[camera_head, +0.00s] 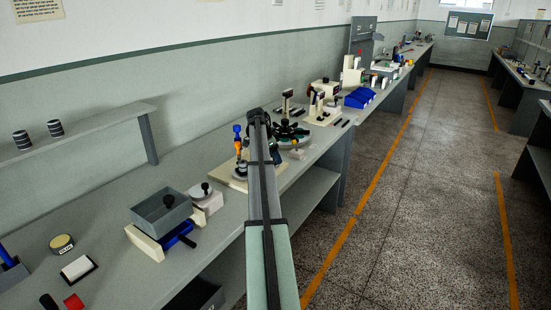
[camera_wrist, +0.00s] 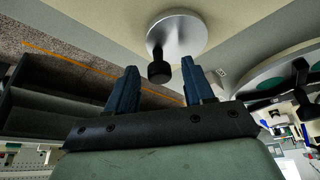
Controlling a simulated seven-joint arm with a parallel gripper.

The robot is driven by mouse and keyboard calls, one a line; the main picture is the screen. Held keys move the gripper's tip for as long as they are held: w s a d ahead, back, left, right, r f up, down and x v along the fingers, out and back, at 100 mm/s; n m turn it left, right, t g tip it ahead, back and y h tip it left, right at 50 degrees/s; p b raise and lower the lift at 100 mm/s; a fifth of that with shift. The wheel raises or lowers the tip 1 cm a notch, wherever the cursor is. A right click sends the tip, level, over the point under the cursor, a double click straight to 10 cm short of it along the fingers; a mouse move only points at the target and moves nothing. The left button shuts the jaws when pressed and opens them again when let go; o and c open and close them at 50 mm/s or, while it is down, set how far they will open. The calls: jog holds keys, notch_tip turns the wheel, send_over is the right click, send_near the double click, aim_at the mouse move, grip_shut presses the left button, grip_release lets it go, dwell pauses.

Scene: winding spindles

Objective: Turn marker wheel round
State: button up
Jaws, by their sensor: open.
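A silver disc (camera_wrist: 178,38) with a black knob (camera_wrist: 158,70) standing off its face shows at the top middle of the wrist view. It seems to be the marker wheel, but I see no marking on it. My gripper (camera_wrist: 160,66) is open, its two blue fingers apart. In the wrist view the black knob appears between the fingertips; neither finger visibly touches it. In the head view a small grey disc (camera_head: 240,172) on a cream board (camera_head: 233,183) seems to be the same wheel. My arm covers part of that area and hides the fingertips there.
A greenish ring with black knobs (camera_head: 291,134) stands close to the right of my arm. A blue-topped post (camera_head: 237,136) rises by the small disc. A grey box (camera_head: 161,211) stands nearer on the bench. The aisle (camera_head: 400,220) is clear.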

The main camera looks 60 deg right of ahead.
jog(key=v, duration=1.3)
jog(key=shift+s+f, duration=0.1)
jog(key=shift+f, duration=0.05)
